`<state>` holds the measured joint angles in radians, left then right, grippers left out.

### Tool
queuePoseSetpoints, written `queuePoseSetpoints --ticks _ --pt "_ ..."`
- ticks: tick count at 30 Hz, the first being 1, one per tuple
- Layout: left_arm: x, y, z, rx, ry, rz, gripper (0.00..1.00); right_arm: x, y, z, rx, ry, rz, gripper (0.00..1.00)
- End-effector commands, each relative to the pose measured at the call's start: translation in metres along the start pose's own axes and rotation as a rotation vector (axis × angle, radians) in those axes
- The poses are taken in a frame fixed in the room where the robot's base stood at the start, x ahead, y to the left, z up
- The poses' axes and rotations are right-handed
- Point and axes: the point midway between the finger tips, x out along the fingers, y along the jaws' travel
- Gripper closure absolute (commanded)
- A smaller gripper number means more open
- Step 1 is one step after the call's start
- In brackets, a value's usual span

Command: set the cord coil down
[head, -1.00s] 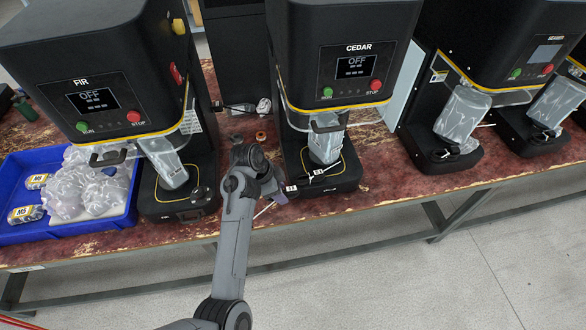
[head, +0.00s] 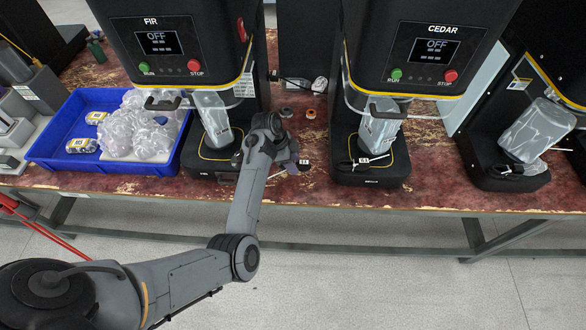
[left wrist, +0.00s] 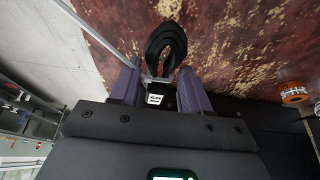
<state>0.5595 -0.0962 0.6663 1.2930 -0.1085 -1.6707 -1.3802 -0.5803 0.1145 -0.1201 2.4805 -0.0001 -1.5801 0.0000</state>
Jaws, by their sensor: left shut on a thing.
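My left gripper (head: 292,168) is over the table's front part, in the gap between the FIR and CEDAR machines. In the left wrist view its two purple fingers (left wrist: 160,88) are closed on the cord coil (left wrist: 166,46), a black looped bundle with a white printed tag. The coil sticks out beyond the fingertips, over the worn red tabletop near its edge. I cannot tell whether it touches the table. In the head view the coil is mostly hidden by my gripper. My right gripper is not in view.
The FIR machine (head: 165,45) and the CEDAR machine (head: 430,50) read OFF, each with a clear pouch below. A blue tray (head: 55,150) with clear bags stands left. An orange-ringed roll (head: 310,114) lies behind my gripper. Red tabletop (head: 288,200) is bare at the front.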

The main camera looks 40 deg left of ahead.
Motion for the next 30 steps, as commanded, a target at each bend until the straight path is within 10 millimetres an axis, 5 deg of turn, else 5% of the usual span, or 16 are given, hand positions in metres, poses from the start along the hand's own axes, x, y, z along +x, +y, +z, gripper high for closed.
queuePoseSetpoints --ticks 9,22,23,27,30 --pt "0.033 0.0 0.014 0.0 0.0 0.0 0.96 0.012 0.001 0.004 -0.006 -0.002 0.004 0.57" --pt "0.037 0.0 0.015 0.0 0.0 -0.001 0.96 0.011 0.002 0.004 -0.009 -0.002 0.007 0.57" --pt "0.037 0.001 0.015 0.0 0.0 -0.001 0.5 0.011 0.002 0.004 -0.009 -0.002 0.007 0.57" --pt "0.037 0.001 0.015 0.0 0.0 -0.001 0.29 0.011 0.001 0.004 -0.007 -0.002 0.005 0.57" --pt "0.037 0.001 0.015 0.0 0.0 0.0 0.28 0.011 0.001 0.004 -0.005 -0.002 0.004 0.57"
